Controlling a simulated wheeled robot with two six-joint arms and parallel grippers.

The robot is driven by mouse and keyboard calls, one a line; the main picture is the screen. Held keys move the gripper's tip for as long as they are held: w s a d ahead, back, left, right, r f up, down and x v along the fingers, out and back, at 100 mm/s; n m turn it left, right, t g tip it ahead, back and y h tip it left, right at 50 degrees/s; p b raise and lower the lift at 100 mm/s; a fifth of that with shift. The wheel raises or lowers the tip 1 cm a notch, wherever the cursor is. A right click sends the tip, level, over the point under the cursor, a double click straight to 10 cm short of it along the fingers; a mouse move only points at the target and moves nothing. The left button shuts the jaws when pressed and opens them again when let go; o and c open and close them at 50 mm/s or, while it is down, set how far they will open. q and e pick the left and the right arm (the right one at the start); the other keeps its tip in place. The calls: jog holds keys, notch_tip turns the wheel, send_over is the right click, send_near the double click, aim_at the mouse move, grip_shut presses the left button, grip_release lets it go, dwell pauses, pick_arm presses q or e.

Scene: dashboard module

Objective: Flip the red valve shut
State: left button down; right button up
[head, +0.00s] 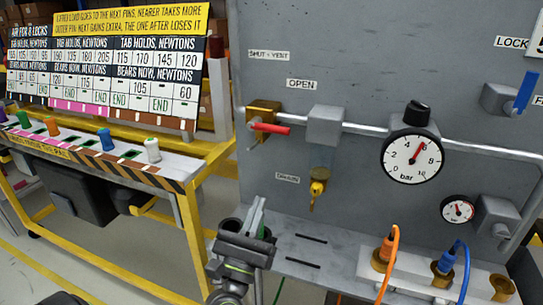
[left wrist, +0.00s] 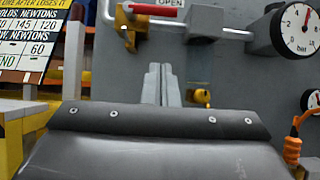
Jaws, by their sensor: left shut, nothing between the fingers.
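The red valve handle (head: 270,128) sits on a brass valve body (head: 262,110) on the grey panel. It lies nearly level, pointing right along the pipe, below and left of the OPEN label (head: 301,84). The SHUT - VENT label (head: 268,55) is above the valve. In the left wrist view the handle (left wrist: 148,9) shows at the top edge. My left gripper (head: 259,203) is shut and empty, fingers pointing up, below the valve and apart from it. Its closed fingers also show in the left wrist view (left wrist: 159,70). My right gripper is not in view.
A yellow drain valve (head: 317,189) hangs below a regulator (head: 326,125), right of my left gripper. A pressure gauge (head: 412,157) is farther right. Orange (head: 386,250) and blue (head: 445,262) plugs with hoses stand on the lower ledge. A yellow-framed bench (head: 185,170) stands left.

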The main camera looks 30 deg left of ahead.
aim_at(272, 127)
pick_arm(q)
jog(key=s+r+p+x, duration=0.1)
jog(key=r+p+x, duration=0.1)
jog(key=p+x, duration=0.8)
jog(key=shift+w+r, duration=0.85)
jog(key=shift+r, duration=0.15)
jog(key=shift+w, duration=0.15)
